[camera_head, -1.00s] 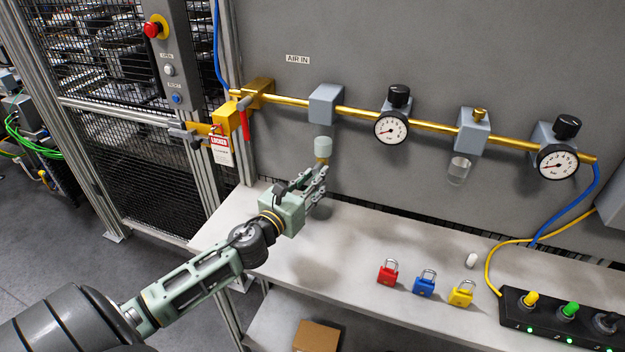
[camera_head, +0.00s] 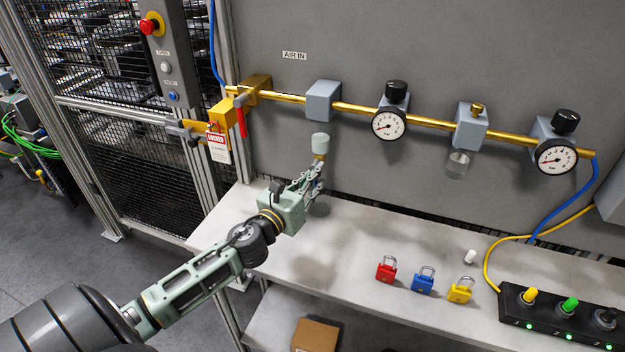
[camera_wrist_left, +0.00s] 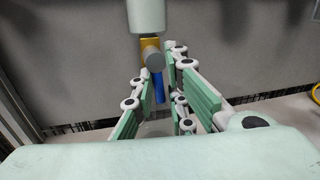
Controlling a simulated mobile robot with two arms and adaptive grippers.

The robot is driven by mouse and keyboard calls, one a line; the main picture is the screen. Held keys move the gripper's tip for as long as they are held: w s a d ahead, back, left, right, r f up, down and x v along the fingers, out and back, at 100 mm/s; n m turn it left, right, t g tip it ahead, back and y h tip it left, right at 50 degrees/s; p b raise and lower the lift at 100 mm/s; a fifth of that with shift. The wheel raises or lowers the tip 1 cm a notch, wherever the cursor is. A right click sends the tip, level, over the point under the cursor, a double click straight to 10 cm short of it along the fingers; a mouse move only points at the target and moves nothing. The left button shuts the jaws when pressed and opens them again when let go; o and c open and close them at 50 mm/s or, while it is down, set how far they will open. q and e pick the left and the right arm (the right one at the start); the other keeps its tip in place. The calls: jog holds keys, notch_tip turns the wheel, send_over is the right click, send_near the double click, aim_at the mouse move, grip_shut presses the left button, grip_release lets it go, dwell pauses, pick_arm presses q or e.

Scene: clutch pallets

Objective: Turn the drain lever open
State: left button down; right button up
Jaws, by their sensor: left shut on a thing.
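The drain lever (camera_wrist_left: 158,88) is a small blue bar. In the left wrist view it hangs below a brass valve (camera_wrist_left: 149,44) with a grey round end. That valve sits under a pale green bowl (camera_wrist_left: 146,15), which also shows in the head view (camera_head: 320,142). My left gripper (camera_head: 317,178) is just below the bowl and valve. In the left wrist view its green-padded fingers (camera_wrist_left: 160,94) are on either side of the lever and shut on it. The lever points downward, slightly tilted. In the head view the fingers hide the lever. My right gripper is not in view.
A brass pipe (camera_head: 350,107) with gauges runs along the grey wall. A lockout tag (camera_head: 219,149) hangs at the left valve. Bench space between is clear.

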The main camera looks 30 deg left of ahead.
pick_arm(q)
jog(key=shift+w+d+r+n+t+y+b, duration=0.2)
jog(key=shift+n+y+b, duration=0.65)
jog(key=shift+n, duration=2.35)
jog(key=shift+s+d+r+n+t+y+b, duration=0.15)
jog(key=shift+d+n+y+b, duration=0.7)
jog(key=shift+n, duration=2.35)
jog(key=shift+w+a+r+n+t+y+b, duration=0.25)
jog(key=shift+n+b, duration=1.1)
jog(key=shift+n, duration=1.85)
jog(key=shift+s+f, duration=0.1)
jog(key=shift+f, duration=0.1)
jog(key=c, duration=1.9)
grip_release()
jog(key=shift+r, duration=0.2)
